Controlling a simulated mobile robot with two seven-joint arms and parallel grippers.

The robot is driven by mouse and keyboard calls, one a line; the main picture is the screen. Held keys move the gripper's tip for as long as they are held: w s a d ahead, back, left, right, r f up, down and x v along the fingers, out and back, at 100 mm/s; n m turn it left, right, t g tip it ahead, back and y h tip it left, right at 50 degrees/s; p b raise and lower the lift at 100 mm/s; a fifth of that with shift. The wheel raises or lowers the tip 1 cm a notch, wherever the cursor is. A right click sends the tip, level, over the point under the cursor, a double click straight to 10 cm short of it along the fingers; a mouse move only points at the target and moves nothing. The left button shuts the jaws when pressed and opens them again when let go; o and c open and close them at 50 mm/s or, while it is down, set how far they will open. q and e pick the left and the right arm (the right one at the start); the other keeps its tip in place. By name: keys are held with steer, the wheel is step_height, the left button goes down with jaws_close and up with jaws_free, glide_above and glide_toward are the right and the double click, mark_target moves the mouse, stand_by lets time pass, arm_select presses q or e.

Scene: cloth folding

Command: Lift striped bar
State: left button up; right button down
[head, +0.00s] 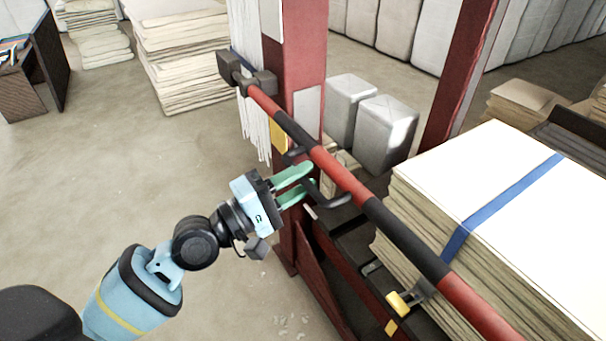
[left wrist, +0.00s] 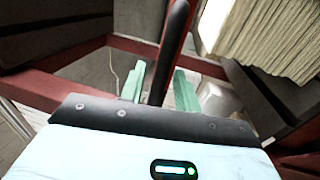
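The striped bar (head: 345,178), red and black, runs from the upper left to the lower right in the head view, in front of a red post. A black bent handle (head: 330,201) sticks out near its middle. My left gripper (head: 311,178) has its green fingers apart, close beside the bar at the handle. In the left wrist view a black length, seemingly the handle or bar (left wrist: 174,38), passes between the fingers of my left gripper (left wrist: 160,70), with a gap visible. Whether either finger touches it cannot be told. My right gripper is not in view.
A tall stack of pale sheets with a blue strap (head: 470,205) stands right of the bar. A red post (head: 300,60) rises behind the bar. Wrapped grey blocks (head: 385,135) stand beyond. Yellow-handled latches (head: 398,303) are below the bar.

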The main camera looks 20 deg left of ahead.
arm_select(q)
steer(key=shift+w+d, duration=0.3)
jaws_close()
